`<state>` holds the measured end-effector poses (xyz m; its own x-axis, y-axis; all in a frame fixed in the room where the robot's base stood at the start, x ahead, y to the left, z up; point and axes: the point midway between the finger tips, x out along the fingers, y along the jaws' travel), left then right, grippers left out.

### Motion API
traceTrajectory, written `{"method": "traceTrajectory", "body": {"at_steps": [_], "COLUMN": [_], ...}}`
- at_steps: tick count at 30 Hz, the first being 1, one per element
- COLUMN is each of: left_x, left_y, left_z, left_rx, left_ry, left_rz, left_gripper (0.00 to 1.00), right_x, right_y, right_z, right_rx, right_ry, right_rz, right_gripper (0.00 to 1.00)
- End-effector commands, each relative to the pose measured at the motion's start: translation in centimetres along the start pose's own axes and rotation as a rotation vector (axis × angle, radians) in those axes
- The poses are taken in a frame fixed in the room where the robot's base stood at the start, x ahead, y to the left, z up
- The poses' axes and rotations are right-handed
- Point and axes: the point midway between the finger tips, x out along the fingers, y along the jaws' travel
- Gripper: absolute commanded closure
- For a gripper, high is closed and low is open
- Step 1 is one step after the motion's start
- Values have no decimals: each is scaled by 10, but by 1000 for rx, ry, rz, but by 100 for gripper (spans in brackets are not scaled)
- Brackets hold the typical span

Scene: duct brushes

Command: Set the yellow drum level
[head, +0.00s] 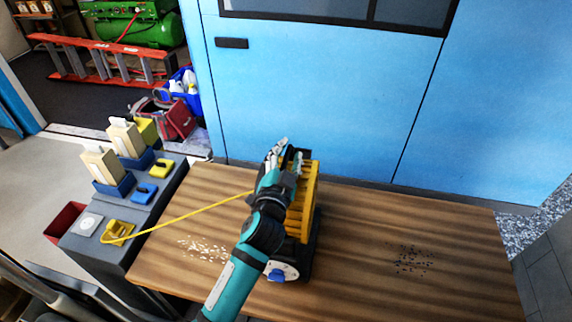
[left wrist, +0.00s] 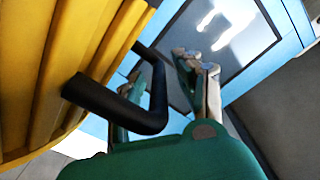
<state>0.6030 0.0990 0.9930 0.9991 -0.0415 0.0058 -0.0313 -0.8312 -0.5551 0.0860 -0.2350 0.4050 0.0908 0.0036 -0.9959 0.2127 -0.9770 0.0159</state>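The yellow drum (head: 304,205) is a ribbed body with dark parts at its side and base, standing on the wooden table; whether it is level is hard to judge. My left gripper (head: 286,152) is over its upper left side and hides part of it. In the left wrist view the drum's ribs (left wrist: 55,60) fill the left, and a black bent handle (left wrist: 155,110) sticks out from it, close in front of my gripper. The finger tips (left wrist: 198,63) show beyond the handle; whether they close on anything is unclear. My right gripper is not in view.
A yellow cord (head: 190,212) runs from the drum to a yellow piece (head: 118,231) on the grey side bench (head: 120,252). White bits (head: 205,249) and dark bits (head: 413,260) lie on the table (head: 360,290). A blue wall (head: 310,100) stands close behind. The table's right side is mostly clear.

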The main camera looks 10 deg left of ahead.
Motion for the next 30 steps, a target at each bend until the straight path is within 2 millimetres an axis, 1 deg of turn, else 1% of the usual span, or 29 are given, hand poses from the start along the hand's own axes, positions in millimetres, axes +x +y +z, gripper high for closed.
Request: {"method": "traceTrajectory", "body": {"at_steps": [5, 12, 16, 21, 30], "left_x": [-26, -78, -100, -114, -117], "left_y": [3, 5, 5, 5, 5], "left_z": [4, 5, 5, 4, 4], "left_rx": [-2, -2, -2, -1, 0], "left_ry": [-9, -14, -14, -14, -13], "left_rz": [6, 10, 10, 10, 10], "left_gripper": [64, 64, 64, 64, 64], "right_x": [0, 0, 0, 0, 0], "right_y": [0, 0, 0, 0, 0], "right_z": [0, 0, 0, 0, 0], "right_rx": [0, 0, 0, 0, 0], "right_ry": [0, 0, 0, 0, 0], "right_rz": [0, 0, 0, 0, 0], "right_gripper": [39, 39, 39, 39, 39]}}
